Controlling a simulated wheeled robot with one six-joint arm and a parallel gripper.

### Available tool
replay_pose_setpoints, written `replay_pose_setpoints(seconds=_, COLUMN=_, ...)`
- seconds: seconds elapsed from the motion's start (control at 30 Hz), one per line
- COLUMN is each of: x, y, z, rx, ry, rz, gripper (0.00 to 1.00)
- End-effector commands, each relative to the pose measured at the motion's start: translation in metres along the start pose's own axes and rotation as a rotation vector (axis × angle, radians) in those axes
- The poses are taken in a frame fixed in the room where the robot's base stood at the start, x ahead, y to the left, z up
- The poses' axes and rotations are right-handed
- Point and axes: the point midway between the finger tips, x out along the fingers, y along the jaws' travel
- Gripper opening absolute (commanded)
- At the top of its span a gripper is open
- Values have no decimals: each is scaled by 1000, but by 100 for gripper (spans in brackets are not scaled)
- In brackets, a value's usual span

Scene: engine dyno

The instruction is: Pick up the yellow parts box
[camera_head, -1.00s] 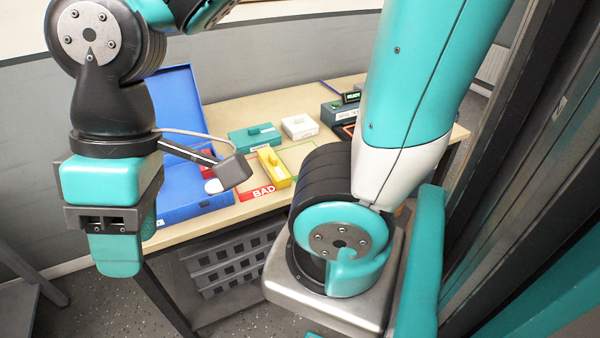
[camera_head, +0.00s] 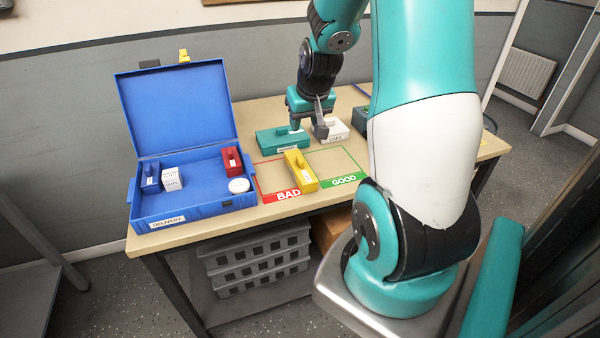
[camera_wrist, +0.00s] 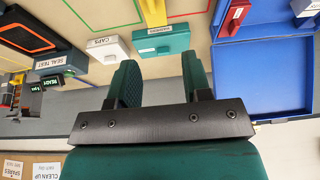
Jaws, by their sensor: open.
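The yellow parts box (camera_head: 300,171) sits on the table, across the line between the red BAD outline and the green GOOD outline. In the wrist view the yellow box (camera_wrist: 153,12) is at the top edge and partly cut off. My gripper (camera_head: 306,122) is at the back of the table, beyond the yellow box and apart from it, near the teal box and the white box. In the wrist view the two fingers of my gripper (camera_wrist: 160,80) are spread with nothing between them.
A teal box (camera_head: 278,140) and a white CAPS box (camera_head: 338,130) stand behind the yellow one. An open blue DELIVERY case (camera_head: 190,211) on the left holds small blue, white and red boxes and a round white item. A grey crate (camera_head: 258,262) is under the table.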

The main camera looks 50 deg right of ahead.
Motion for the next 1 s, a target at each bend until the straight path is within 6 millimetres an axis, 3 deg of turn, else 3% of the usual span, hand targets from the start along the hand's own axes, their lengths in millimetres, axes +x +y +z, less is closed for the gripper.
replay_pose_setpoints(seconds=0.1, x=16, y=12, z=0, rx=21, ry=0, rz=19, gripper=45)
replay_pose_setpoints(seconds=0.5, x=99, y=12, z=0, rx=18, ry=-1, rz=17, gripper=45)
replay_pose_setpoints(seconds=1.0, x=150, y=16, z=-2, rx=19, ry=0, rz=17, gripper=45)
